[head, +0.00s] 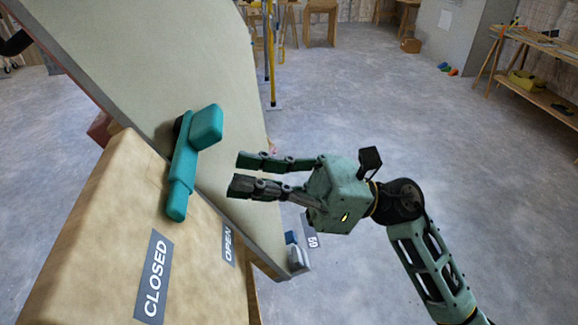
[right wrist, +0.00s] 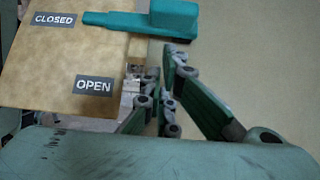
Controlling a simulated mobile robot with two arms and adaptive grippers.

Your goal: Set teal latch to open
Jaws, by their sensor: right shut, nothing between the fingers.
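The teal latch (head: 183,172) is a bar with a raised block-shaped knob (head: 207,126) at its upper end, mounted near the edge of a wooden panel. Its narrow end points at the CLOSED label (head: 155,277); the OPEN label (head: 228,245) lies to the right of that. In the right wrist view the latch (right wrist: 135,22) lies in line with CLOSED (right wrist: 54,19), with OPEN (right wrist: 94,85) below. My right gripper (head: 239,173) is shut and empty, to the right of the latch and apart from it. My left gripper is not seen.
A large pale panel (head: 150,60) rises behind the wooden face (head: 110,210). Open grey floor (head: 360,110) lies to the right. A workbench (head: 540,90) stands far right, with stools (head: 320,20) at the back.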

